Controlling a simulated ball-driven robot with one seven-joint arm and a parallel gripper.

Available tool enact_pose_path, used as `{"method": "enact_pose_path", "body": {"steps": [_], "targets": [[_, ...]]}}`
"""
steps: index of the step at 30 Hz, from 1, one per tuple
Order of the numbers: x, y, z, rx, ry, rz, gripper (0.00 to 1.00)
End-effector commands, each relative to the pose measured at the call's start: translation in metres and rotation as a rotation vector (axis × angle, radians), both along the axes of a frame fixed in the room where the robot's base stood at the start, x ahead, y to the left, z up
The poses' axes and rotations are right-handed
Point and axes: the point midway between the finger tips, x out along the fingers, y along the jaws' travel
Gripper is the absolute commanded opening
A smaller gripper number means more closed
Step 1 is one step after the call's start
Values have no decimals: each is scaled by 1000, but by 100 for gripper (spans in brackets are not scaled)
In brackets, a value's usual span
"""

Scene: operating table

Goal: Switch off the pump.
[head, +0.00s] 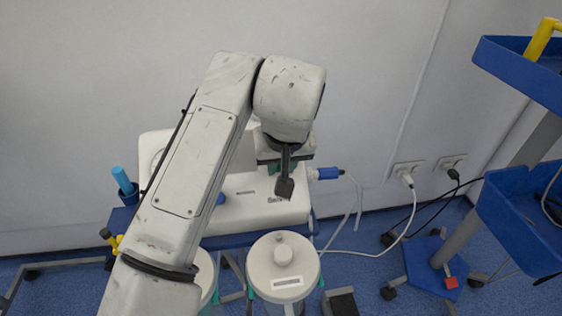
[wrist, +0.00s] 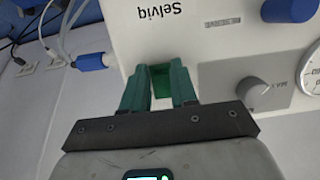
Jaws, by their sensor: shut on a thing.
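The pump is a white box with a label; it stands behind my arm in the head view (head: 262,208) and fills the upper right of the wrist view (wrist: 220,60). A green switch (wrist: 160,78) on its face sits between the fingers of my gripper (wrist: 159,84), which is shut on it. The fingers are teal and hide the switch's sides. I cannot tell its on or off position. In the head view, my arm covers part of the pump and the switch is hidden.
A grey knob (wrist: 254,91) marked MAX and a blue knob (wrist: 288,8) are near the fingers. A blue connector (head: 328,173) with a tube is on the pump's right. A lidded canister (head: 283,262) stands in front. A blue cart (head: 520,215) is at right.

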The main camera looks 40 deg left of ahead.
Motion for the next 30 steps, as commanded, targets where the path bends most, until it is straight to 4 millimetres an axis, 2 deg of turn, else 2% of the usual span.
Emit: {"method": "enact_pose_path", "body": {"steps": [1,6,30], "targets": [[0,0,0,0,0,0,17],[0,0,0,-1,-1,0,1],[5,7,15,-134,114,6,0]]}}
